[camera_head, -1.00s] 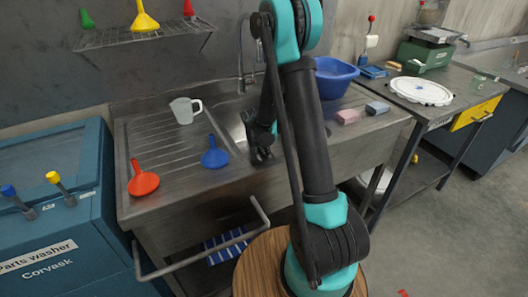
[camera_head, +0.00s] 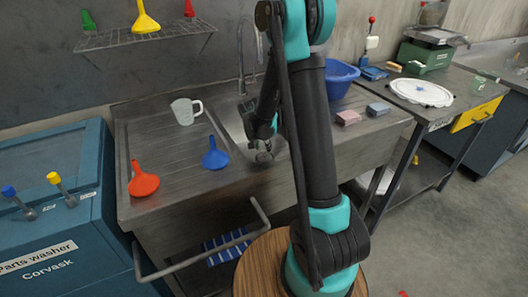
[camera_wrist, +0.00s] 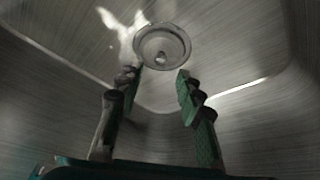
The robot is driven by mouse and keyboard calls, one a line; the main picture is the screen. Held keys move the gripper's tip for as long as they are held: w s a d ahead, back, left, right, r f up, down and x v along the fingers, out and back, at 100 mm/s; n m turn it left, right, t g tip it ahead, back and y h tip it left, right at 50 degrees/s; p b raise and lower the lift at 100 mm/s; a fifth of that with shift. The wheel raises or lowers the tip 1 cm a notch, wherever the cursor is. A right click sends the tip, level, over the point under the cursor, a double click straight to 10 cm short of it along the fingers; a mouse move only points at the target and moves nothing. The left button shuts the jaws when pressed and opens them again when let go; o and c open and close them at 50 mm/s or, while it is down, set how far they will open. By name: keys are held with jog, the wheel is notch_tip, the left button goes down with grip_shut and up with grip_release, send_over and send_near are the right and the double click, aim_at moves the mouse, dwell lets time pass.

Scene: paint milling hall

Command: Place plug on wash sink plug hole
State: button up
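The sink basin (camera_head: 228,122) is brushed metal, and my gripper (camera_wrist: 160,80) is inside it in the wrist view. Its two green-padded fingers stand apart with nothing between them. A round grey disc (camera_wrist: 162,46) with a pale rim and paler centre lies on the basin floor just beyond the fingertips. I cannot tell whether it is the bare plug hole or the plug sitting on the hole. In the head view my gripper (camera_head: 262,147) is low in the basin, partly hidden by my arm and the sink's front edge.
A blue funnel (camera_head: 215,154), an orange funnel (camera_head: 143,180) and a clear jug (camera_head: 186,111) stand on the left drainboard. The tap (camera_head: 241,75) rises behind the basin. A blue tub (camera_head: 338,78) and sponges (camera_head: 348,117) are on the right. A rail (camera_head: 210,248) runs along the front.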

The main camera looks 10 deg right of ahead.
jog(key=v, duration=0.7)
jog(key=shift+r, duration=0.35)
